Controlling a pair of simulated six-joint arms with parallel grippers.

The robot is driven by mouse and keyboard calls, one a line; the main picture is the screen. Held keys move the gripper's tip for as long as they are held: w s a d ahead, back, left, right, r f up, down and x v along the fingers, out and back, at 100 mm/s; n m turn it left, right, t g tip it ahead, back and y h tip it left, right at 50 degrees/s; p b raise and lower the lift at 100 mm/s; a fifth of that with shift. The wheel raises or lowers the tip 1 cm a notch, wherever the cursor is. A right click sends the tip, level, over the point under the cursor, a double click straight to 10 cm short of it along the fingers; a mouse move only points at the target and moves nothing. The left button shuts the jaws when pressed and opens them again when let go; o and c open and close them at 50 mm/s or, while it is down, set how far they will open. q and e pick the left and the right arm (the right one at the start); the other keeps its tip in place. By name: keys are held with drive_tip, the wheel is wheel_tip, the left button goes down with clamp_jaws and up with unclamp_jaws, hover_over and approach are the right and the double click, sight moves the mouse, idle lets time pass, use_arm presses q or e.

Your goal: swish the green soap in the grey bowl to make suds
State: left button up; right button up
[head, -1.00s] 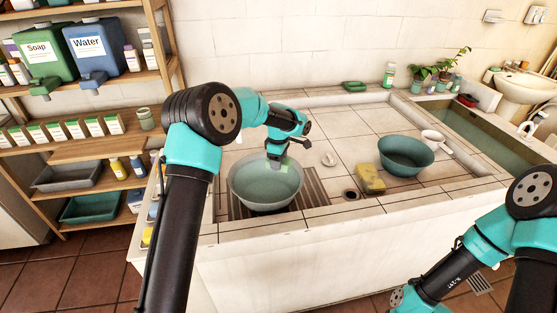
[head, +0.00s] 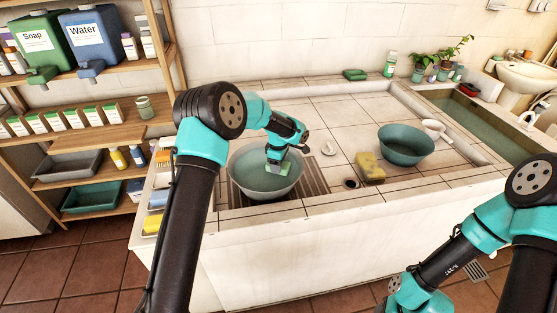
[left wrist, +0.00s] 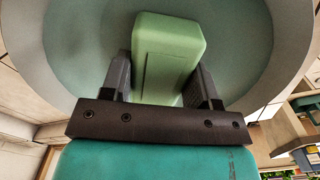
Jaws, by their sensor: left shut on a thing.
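My left gripper (head: 277,161) is shut on the green soap (head: 278,168) and holds it inside the grey bowl (head: 262,193). The left wrist view shows the pale green soap block (left wrist: 168,48) between the two dark fingers, with the bowl's curved wall (left wrist: 70,60) around it. The bowl stands on the slatted grate at the left of the basin counter. Its inside looks teal; I cannot tell how deep the soap sits, and no clear suds show. My right arm is at the lower right, with its gripper out of view.
A yellow sponge (head: 369,167) lies right of the grate, with a teal bowl (head: 405,146) and a white cup (head: 434,127) beyond it. A small white dish (head: 328,148) is close by. Shelves with soap and water jugs (head: 93,40) stand left.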

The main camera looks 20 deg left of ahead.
use_arm(q)
drive_tip(key=shift+f, duration=1.85)
drive_tip(key=shift+w+d, duration=0.1)
drive_tip(key=shift+w, duration=1.4)
drive_tip(key=shift+s, duration=0.15)
drive_tip(key=shift+s, duration=2.9)
drive_tip(key=shift+w, duration=0.1)
